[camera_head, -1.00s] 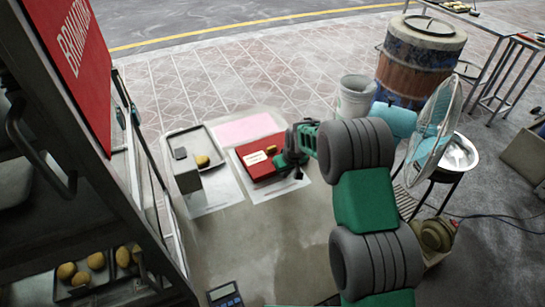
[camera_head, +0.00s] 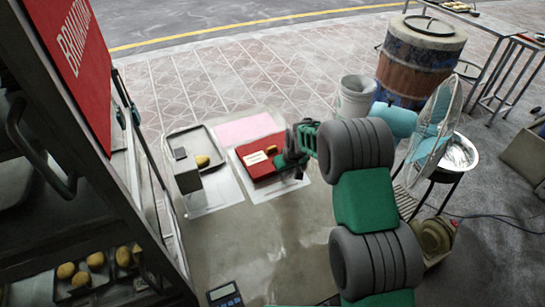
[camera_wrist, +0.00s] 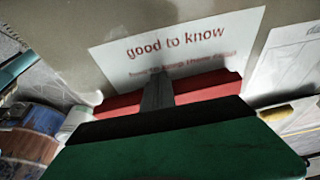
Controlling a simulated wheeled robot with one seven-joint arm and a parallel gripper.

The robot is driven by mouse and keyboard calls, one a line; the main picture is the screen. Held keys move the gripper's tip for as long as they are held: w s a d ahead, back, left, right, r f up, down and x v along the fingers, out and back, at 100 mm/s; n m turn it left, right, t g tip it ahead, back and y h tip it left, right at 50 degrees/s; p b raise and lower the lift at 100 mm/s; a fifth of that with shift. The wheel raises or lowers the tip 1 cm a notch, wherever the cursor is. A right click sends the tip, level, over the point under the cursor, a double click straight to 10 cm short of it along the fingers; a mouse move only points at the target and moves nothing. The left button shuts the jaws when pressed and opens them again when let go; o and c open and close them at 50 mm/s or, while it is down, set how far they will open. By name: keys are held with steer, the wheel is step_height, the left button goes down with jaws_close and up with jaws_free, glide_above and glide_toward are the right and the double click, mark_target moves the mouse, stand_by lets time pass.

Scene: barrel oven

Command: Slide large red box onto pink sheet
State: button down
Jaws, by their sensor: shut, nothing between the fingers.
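The large red box (camera_head: 253,162) lies on a white printed sheet (camera_head: 262,194) on the table in the head view, with a pale label on top and a small brown lump (camera_head: 272,149) at its far right. The pink sheet (camera_head: 243,129) lies flat just beyond the box. My gripper (camera_head: 284,162) is shut and empty at the box's right side; whether it touches the box is unclear. In the wrist view the red box (camera_wrist: 205,91) shows on both sides of the shut fingers (camera_wrist: 157,93), beside the white sheet (camera_wrist: 165,52) reading "good to know".
Left of the box, a tray (camera_head: 208,143) holds a yellow bun, with a grey block (camera_head: 187,175) near it on another sheet. A calculator (camera_head: 225,295) lies at the front edge. The table front (camera_head: 255,245) is clear. A fan (camera_head: 440,125) stands right.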

mark_target(272, 155)
steer(key=shift+w+a+f+b, duration=0.1)
steer(key=shift+w+a+b, duration=0.15)
steer(key=shift+w+b, duration=0.3)
steer(key=shift+w+a+b, duration=0.45)
steer(key=shift+w+b, duration=0.25)
steer(key=shift+w, duration=0.1)
steer(key=shift+w+a, duration=0.2)
steer(key=shift+w, duration=0.25)
steer(key=shift+w+a+b, duration=0.2)
steer(key=shift+w+b, duration=0.15)
steer(key=shift+b, duration=0.25)
steer(key=shift+w+a+b, duration=0.35)
steer(key=shift+w+b, duration=0.1)
steer(key=shift+w, duration=0.25)
steer(key=shift+w+a+b, duration=0.35)
steer(key=shift+w+b, duration=0.1)
steer(key=shift+w, duration=0.25)
